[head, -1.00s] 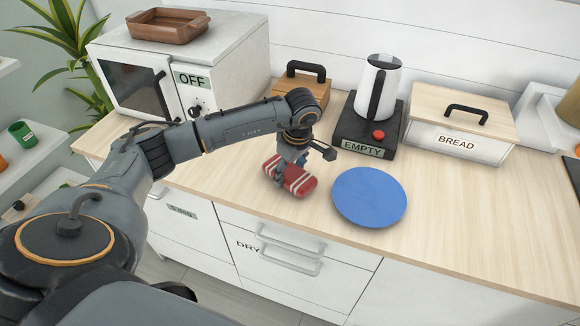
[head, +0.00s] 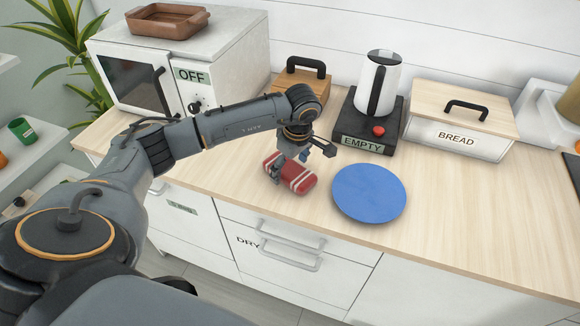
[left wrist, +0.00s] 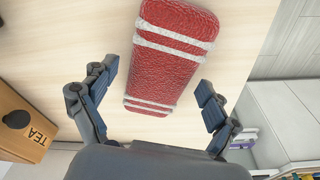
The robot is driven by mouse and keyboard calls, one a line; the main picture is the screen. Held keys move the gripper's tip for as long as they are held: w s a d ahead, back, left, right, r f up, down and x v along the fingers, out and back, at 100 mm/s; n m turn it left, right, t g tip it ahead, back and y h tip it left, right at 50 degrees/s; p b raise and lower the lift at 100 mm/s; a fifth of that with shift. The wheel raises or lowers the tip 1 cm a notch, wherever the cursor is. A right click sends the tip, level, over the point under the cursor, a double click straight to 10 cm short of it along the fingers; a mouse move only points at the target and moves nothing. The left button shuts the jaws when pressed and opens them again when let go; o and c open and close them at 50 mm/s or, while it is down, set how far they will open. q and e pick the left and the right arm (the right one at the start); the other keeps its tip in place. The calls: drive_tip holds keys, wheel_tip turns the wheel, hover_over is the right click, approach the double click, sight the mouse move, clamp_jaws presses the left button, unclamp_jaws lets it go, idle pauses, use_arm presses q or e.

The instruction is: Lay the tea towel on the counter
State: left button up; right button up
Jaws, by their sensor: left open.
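The tea towel (head: 297,176) is a red, rounded folded bundle with white stripes. It lies on the light wood counter (head: 240,178), near the front edge and left of the blue disc. In the left wrist view the towel (left wrist: 172,60) lies lengthwise between the spread fingers, with gaps on both sides. My left gripper (head: 289,166) is open right above and around the towel; it also shows in the left wrist view (left wrist: 157,80). One finger partly hides the towel in the head view. My right gripper is not in view.
A blue disc (head: 369,193) lies close right of the towel. Behind stand a kettle (head: 378,84) on a black base marked EMPTY, a BREAD box (head: 457,138), a wooden box (head: 301,86) and a microwave (head: 140,82). Drawers (head: 290,252) are below the front edge.

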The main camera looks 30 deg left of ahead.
sight(295, 172)
use_arm(q)
wheel_tip(295, 172, up, 12)
drive_tip(key=d+b, duration=0.1)
drive_tip(key=b, duration=0.2)
drive_tip(key=shift+s+d, duration=0.15)
drive_tip(key=shift+d, duration=0.2)
